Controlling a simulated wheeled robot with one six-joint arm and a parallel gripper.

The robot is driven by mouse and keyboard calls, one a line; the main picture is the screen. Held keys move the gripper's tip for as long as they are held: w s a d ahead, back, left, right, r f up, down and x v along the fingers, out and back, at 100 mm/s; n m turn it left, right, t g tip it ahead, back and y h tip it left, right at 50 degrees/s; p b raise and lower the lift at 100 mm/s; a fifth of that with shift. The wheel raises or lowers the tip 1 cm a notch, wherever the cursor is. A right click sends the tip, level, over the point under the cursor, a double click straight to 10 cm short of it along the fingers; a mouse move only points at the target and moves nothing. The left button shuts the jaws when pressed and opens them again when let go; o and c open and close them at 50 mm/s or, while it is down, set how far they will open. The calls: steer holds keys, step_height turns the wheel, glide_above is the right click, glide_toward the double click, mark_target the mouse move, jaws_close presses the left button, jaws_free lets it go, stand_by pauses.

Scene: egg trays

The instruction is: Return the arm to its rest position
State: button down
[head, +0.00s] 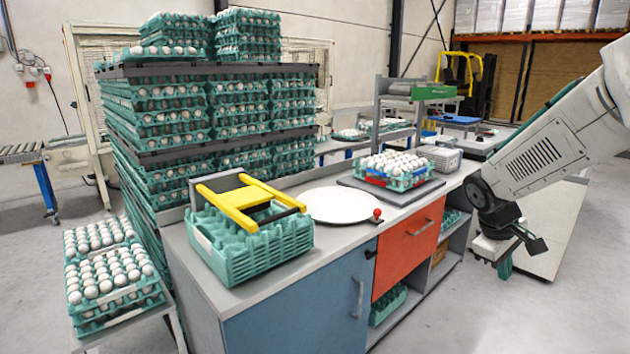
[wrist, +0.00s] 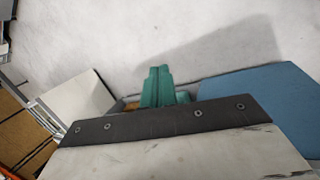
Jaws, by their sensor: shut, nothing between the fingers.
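My arm (head: 550,145) comes in from the right edge of the head view and bends down at its wrist. My gripper (head: 505,268) hangs pointing down, to the right of the workbench and apart from it. In the wrist view my gripper (wrist: 158,80) shows as two teal fingers side by side, shut with nothing between them. The floor (wrist: 100,35) lies beyond the fingertips in the wrist view.
The workbench (head: 320,238) carries a tray of eggs (head: 395,181), a white disc (head: 340,206) and empty teal trays (head: 262,250) with a yellow-handled tool (head: 240,190). Tall stacks of egg trays (head: 180,110) stand behind. Floor in front is clear.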

steer(key=s+a+r+m+y, duration=0.1)
steer(key=s+a, duration=0.3)
steer(key=s, duration=0.5)
steer(key=s+a+r+m+y, duration=0.2)
steer(key=s+a+r, duration=0.2)
steer(key=s, duration=0.5)
steer(key=s+a+r+m+y, duration=0.1)
steer(key=s+a+r+m, duration=0.1)
steer(key=s+a, duration=0.3)
steer(key=shift+s+r+t+y, duration=0.3)
steer(key=shift+s+r, duration=0.2)
steer(key=shift+s, duration=1.75)
